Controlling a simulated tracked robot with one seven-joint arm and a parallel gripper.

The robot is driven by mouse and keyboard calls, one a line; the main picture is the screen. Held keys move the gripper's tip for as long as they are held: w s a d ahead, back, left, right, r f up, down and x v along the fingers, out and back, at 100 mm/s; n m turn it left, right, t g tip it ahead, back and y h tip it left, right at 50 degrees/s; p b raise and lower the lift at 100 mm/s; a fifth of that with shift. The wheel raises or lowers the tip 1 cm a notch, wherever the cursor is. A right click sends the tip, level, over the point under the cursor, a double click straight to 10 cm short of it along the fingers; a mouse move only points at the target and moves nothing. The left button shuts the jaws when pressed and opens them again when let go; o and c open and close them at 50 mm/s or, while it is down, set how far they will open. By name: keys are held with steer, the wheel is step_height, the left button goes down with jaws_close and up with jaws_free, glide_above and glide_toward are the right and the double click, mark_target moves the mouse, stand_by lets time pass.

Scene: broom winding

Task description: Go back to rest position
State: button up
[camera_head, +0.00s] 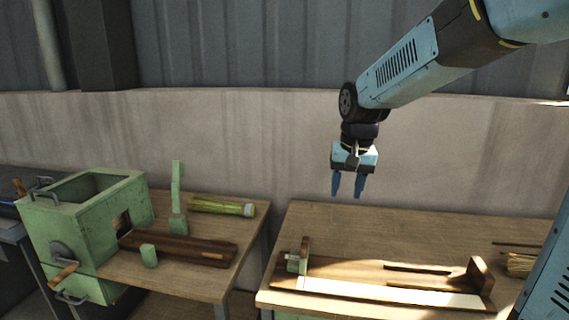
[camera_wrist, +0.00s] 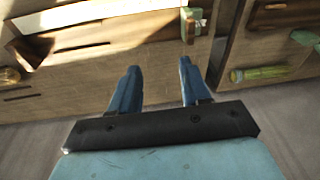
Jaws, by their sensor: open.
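My gripper (camera_head: 348,185) hangs fingers-down in the air above the back of the right table, in front of the concrete wall. Its two blue fingers stand apart with nothing between them. In the wrist view my gripper (camera_wrist: 157,80) also shows open and empty, with the table's wood beyond it. My arm reaches in from the upper right of the head view.
The right table (camera_head: 350,228) bears a wooden jig (camera_head: 390,292) with a small green clamp (camera_head: 297,262). The left table (camera_head: 215,285) holds a green machine (camera_head: 85,222) with a crank and a green-yellow bundle (camera_head: 222,207). A gap separates the tables. Straw (camera_head: 519,264) lies at the right.

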steer(key=s+d+r+t, duration=0.1)
steer(key=s+d, duration=0.2)
steer(key=s, duration=0.3)
steer(key=s+d+r+n+t, duration=0.1)
steer(key=s+d, duration=0.1)
steer(key=s, duration=0.5)
steer(key=s+d+r+t, duration=0.1)
steer(key=s+d, duration=0.2)
steer(key=s, duration=0.3)
steer(key=shift+s+d+r+h, duration=0.2)
steer(key=shift+s+d+h, duration=0.1)
steer(key=shift+d, duration=0.05)
stand_by(0.8)
